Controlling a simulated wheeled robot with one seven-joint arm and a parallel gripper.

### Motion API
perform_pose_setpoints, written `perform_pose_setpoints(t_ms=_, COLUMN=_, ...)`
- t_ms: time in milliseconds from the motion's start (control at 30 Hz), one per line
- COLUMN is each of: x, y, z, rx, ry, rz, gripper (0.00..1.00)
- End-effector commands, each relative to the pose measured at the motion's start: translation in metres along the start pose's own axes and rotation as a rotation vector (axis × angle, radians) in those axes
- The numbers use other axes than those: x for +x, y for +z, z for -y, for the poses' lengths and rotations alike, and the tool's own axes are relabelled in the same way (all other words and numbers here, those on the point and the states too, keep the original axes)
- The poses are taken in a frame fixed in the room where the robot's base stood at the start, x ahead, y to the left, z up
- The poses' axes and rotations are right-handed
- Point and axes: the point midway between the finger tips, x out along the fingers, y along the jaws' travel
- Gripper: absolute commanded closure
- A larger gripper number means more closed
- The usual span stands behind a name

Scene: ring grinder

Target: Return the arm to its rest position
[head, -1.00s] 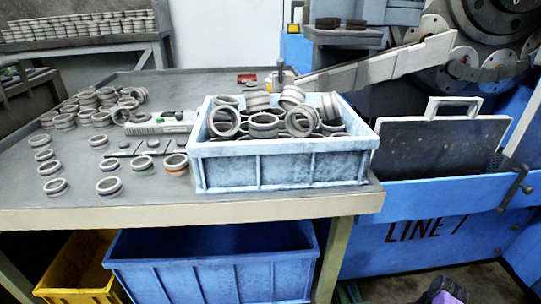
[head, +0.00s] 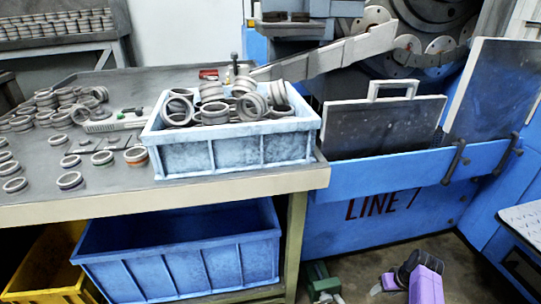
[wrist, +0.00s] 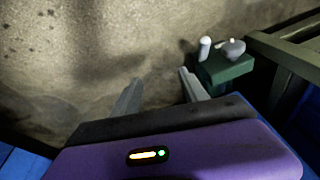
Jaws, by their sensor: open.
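My gripper (wrist: 158,90) shows in the wrist view with its two grey fingers apart and nothing between them. It hangs over the bare floor (wrist: 70,50), pointing down. In the head view, purple and dark parts of my arm (head: 425,285) show low at the bottom right, in front of the blue machine; the fingers cannot be made out there.
A green block with light fittings (wrist: 222,68) stands near the fingers, beside a table leg. The workbench (head: 230,188) holds a blue crate of rings (head: 185,160). Blue (head: 180,262) and yellow (head: 40,265) bins sit below. The blue machine (head: 400,195) stands right.

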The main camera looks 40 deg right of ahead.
Motion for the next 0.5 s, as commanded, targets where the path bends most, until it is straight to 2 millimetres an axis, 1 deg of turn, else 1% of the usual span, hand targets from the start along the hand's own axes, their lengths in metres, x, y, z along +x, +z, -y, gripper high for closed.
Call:
perform_pose_setpoints(t_ms=33, x=-0.003, y=-0.006, z=-0.006, rx=0.012, ry=0.036, rz=-0.042, gripper=0.48)
perform_pose_setpoints(t_ms=133, x=-0.011, y=-0.02, z=-0.013, rx=0.026, ry=0.106, rz=-0.136, gripper=0.48)
perform_pose_setpoints(t_ms=200, x=-0.017, y=-0.028, z=-0.012, rx=0.029, ry=0.153, rz=-0.21, gripper=0.48)
perform_pose_setpoints(t_ms=267, x=-0.024, y=-0.033, z=-0.007, rx=0.026, ry=0.19, rz=-0.278, gripper=0.48)
perform_pose_setpoints(t_ms=367, x=-0.039, y=-0.038, z=0.009, rx=0.01, ry=0.242, rz=-0.402, gripper=0.48)
perform_pose_setpoints(t_ms=467, x=-0.06, y=-0.037, z=0.038, rx=-0.024, ry=0.269, rz=-0.536, gripper=0.48)
perform_pose_setpoints(t_ms=500, x=-0.07, y=-0.035, z=0.052, rx=-0.04, ry=0.272, rz=-0.591, gripper=0.48)
